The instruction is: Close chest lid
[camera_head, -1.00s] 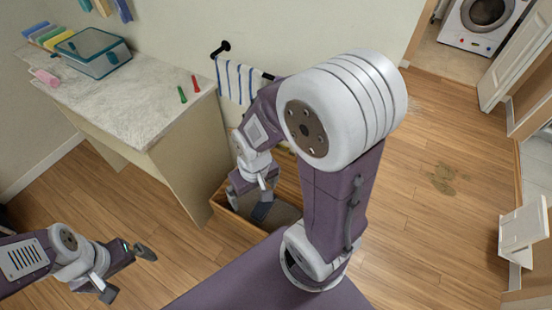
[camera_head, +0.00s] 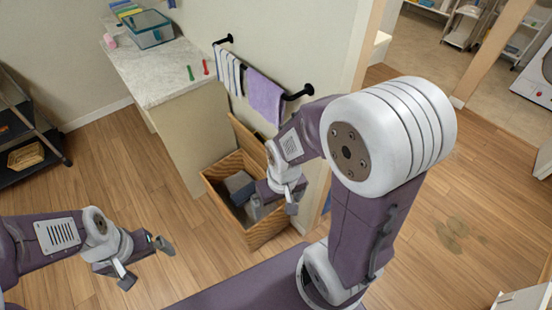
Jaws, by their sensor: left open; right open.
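The wooden chest (camera_head: 228,213) stands on the floor against the wall, to the right of the counter. Its lid (camera_head: 247,142) is raised and leans back toward the wall. Grey and dark folded items (camera_head: 239,187) lie inside. My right gripper (camera_head: 270,207) is open, over the right part of the chest opening and hiding some of it; I cannot tell if it touches the chest. My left gripper (camera_head: 146,265) is open and empty, above the floor at the lower left, well apart from the chest.
A towel bar (camera_head: 298,95) with a striped towel (camera_head: 228,72) and a purple towel (camera_head: 264,97) hangs above the chest. A dark shelf rack (camera_head: 30,130) stands at left. Floor left of the chest is clear.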

